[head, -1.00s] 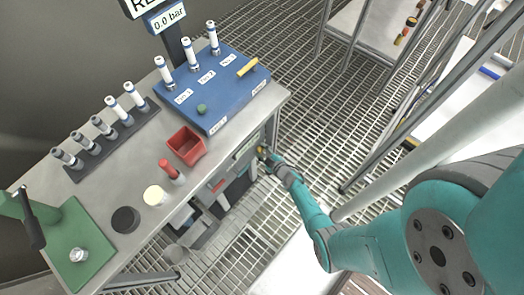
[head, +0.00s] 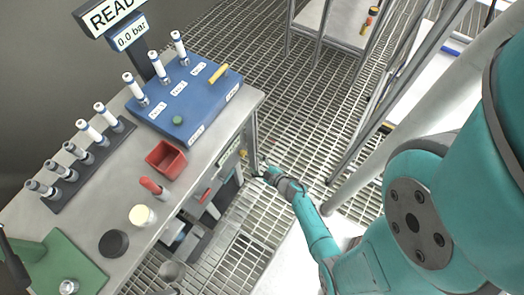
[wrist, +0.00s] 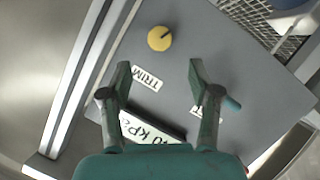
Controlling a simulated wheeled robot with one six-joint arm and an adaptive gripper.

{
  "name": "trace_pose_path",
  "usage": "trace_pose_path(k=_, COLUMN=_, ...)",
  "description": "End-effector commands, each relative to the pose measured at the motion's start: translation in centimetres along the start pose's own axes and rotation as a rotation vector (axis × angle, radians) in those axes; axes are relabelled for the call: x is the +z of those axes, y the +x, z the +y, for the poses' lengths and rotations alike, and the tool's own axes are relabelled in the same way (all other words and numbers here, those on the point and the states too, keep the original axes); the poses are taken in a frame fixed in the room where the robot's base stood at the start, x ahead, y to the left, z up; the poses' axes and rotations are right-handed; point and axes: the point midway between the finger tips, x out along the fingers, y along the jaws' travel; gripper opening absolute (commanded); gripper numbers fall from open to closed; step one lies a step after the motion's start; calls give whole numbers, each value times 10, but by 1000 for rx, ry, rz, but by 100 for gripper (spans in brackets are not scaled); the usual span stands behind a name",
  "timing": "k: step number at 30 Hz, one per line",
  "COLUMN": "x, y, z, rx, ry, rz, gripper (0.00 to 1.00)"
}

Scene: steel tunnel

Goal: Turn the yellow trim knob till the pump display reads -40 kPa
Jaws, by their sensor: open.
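The yellow trim knob (wrist: 160,38) is round with a dark pointer mark toward its upper right, on a grey panel (wrist: 245,75). It also shows small on the bench front in the head view (head: 243,153). A TRIM label (wrist: 148,79) is below it in the wrist view. The pump display (wrist: 155,129) shows "0 kPa" at its visible end; its other characters are hidden behind a finger. My gripper (wrist: 160,72) is open and empty. Its fingertips are below the knob in the wrist view, apart from it. In the head view my gripper (head: 264,174) is off the bench front.
The bench carries a blue manifold block (head: 187,100), a red bin (head: 166,159), a red-handled tool (head: 154,188) and a rack of cylinders (head: 85,160). A small blue-green lever (wrist: 232,104) is beside the right finger. Grated floor (head: 290,130) lies right of the bench.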

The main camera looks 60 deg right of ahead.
Motion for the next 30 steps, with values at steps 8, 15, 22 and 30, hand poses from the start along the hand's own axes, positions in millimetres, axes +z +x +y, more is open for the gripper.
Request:
trace_pose_path(k=8, x=0, y=-30, z=0, rx=1, ry=0, rz=0, gripper=62)
trace_pose_path(k=15, x=0, y=-34, z=0, rx=0, ry=0, rz=0, gripper=62)
trace_pose_path(k=22, x=0, y=-34, z=0, rx=0, ry=0, rz=0, gripper=62)
trace_pose_path(k=30, x=-1, y=-34, z=-1, rx=0, ry=1, rz=1, gripper=62)
